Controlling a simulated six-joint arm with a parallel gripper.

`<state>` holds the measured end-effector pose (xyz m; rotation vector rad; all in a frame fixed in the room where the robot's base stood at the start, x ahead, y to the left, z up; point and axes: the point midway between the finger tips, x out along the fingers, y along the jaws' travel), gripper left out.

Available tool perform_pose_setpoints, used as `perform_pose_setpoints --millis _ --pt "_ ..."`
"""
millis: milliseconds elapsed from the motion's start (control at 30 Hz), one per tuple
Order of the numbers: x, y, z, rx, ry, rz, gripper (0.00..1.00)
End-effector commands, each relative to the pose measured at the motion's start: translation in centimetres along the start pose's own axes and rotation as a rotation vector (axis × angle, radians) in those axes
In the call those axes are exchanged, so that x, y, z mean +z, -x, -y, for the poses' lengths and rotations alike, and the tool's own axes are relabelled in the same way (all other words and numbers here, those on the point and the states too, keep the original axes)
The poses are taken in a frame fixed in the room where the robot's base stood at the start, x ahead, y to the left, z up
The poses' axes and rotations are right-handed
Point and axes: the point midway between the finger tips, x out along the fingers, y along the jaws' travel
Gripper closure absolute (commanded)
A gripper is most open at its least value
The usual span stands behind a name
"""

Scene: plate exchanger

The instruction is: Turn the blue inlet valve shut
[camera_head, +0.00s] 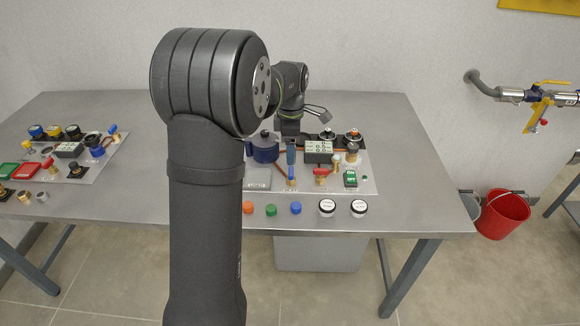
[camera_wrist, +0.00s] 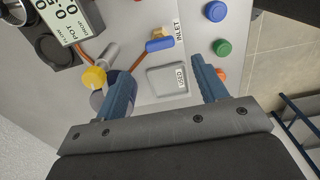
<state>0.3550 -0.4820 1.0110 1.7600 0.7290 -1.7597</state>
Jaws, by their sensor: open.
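The blue inlet valve shows in the wrist view as a short blue handle (camera_wrist: 160,44) on a brass body, beside the label INLET. An orange pipe meets it there. In the head view its blue handle (camera_head: 291,173) sits above a brass fitting on the right-hand panel. My gripper (camera_wrist: 164,80) is open and empty in the wrist view, its two blue fingers wide apart. The handle lies beyond the fingertips, roughly between their lines and apart from both. In the head view my arm hides part of the panel, and one blue finger shows just above the valve.
A grey square pad (camera_wrist: 168,80) lies between the fingers. A dark blue pot (camera_head: 262,152) and a yellow knob (camera_wrist: 94,78) stand close to the left finger. Green (camera_wrist: 222,47) and blue buttons lie right of the valve. A red-handled valve (camera_head: 321,172) stands nearby.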

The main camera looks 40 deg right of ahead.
Motion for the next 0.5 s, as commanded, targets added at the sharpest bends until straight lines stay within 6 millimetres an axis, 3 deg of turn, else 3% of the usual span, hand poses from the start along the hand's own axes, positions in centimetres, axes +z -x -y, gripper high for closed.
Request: perform_pose_setpoints --millis 200,500 --pt "0.0 -4.7 0.1 -0.003 0.0 -0.001 0.35" --pt "0.0 -7.7 0.0 0.001 0.0 0.0 0.35"
